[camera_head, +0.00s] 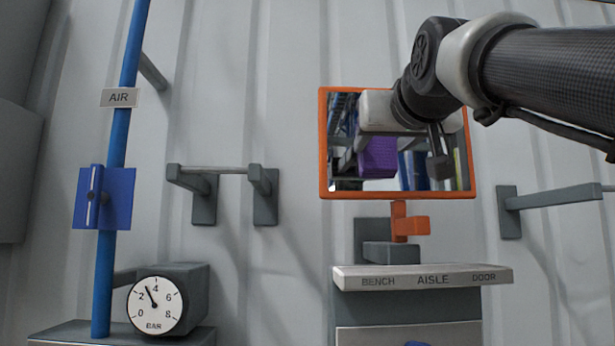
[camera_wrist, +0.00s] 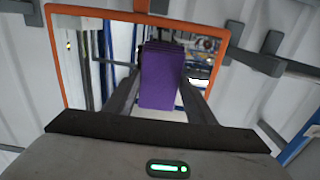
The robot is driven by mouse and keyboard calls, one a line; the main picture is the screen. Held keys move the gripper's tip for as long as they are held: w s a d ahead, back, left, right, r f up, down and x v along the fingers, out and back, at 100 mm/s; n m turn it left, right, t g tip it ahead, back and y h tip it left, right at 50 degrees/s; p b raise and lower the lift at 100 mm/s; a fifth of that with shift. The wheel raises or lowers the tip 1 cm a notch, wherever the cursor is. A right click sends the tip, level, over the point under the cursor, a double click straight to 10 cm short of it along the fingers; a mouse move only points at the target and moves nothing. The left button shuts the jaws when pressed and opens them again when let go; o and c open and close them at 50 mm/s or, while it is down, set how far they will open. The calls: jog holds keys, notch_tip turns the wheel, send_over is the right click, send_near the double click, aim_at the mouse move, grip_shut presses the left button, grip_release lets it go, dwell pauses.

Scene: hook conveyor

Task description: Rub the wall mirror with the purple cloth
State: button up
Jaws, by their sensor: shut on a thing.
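The wall mirror (camera_head: 345,170) has an orange frame and hangs on the ribbed wall, right of centre in the head view. In the wrist view the mirror (camera_wrist: 95,75) stands behind the cloth. The purple cloth (camera_wrist: 160,80) is a folded block between the fingers of my gripper (camera_wrist: 158,95), which is shut on it. In the head view a purple patch (camera_head: 378,158) shows over the mirror's left half; I cannot tell whether it is the cloth or its reflection. I cannot tell whether the cloth touches the glass. My arm hides the mirror's upper right.
An orange bracket (camera_head: 410,225) holds the mirror above a labelled ledge (camera_head: 422,279). A rail on brackets (camera_head: 213,170) is at the left, another bar (camera_head: 555,199) at the right. A blue pipe (camera_head: 118,135) and pressure gauge (camera_head: 155,304) stand farther left.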

jog(key=shift+d+p, duration=0.35)
jog(key=shift+d, duration=4.5)
jog(key=shift+a+b, duration=0.65)
jog(key=shift+a, duration=4.55)
jog(key=shift+s+b, duration=0.75)
jog(key=shift+s, duration=2.2)
jog(key=shift+s, duration=0.1)
jog(key=s, duration=0.2)
jog(key=shift+s, duration=0.4)
